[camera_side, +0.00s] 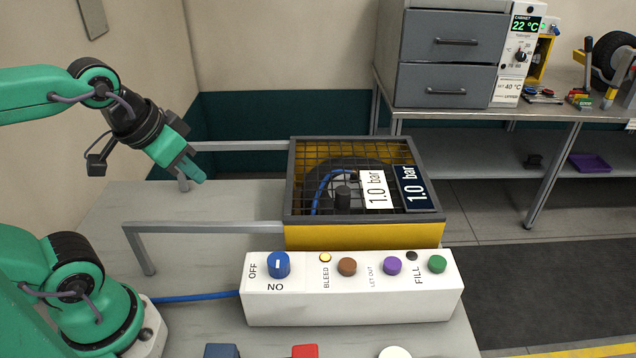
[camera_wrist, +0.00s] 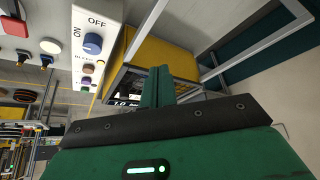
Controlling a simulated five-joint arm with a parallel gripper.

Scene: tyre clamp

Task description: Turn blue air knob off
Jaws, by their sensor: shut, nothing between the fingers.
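The blue air knob (camera_side: 278,265) sits at the left end of a white control box (camera_side: 350,305), with OFF printed to its left and NO below it. A small pale mark shows on the knob, but I cannot tell which label it points to. The knob also shows in the wrist view (camera_wrist: 93,44), near the words OFF and ON. My gripper (camera_side: 196,176) is shut and empty, in the air above the table, up and left of the knob and apart from it. Its closed fingers also show in the wrist view (camera_wrist: 160,82).
Brown (camera_side: 347,267), purple (camera_side: 392,266) and green (camera_side: 437,264) buttons share the box. Behind it stands a yellow cage (camera_side: 365,236) with a mesh lid and two 1.0 bar displays. A grey metal rail (camera_side: 215,227) runs left of the cage. A blue hose (camera_side: 195,298) reaches the box.

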